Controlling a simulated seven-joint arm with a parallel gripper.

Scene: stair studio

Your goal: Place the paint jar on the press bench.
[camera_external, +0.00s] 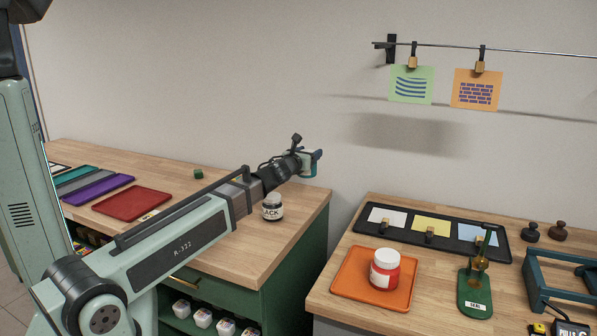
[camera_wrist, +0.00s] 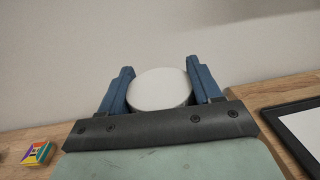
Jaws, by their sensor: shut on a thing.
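My gripper (camera_external: 316,160) is at the end of the outstretched arm, raised above the right end of the left bench. In the wrist view its blue fingers (camera_wrist: 160,85) are shut on a jar with a round white lid (camera_wrist: 160,92). The jar's body is mostly hidden; a teal part of it (camera_external: 308,171) shows below the fingers in the external view. A second jar, labelled "ACK" (camera_external: 272,212), stands on the left bench (camera_external: 235,250). A red jar with a white lid (camera_external: 385,272) stands on an orange tray (camera_external: 345,288) on the right bench (camera_external: 325,295).
A gap separates the benches. The right bench holds a black tray of cards (camera_external: 365,234), a green seal press (camera_external: 474,300) and a teal frame (camera_external: 535,285). Coloured mats (camera_external: 132,203) lie on the left bench. A colourful cube (camera_wrist: 38,153) shows in the wrist view. Prints (camera_external: 411,84) hang above.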

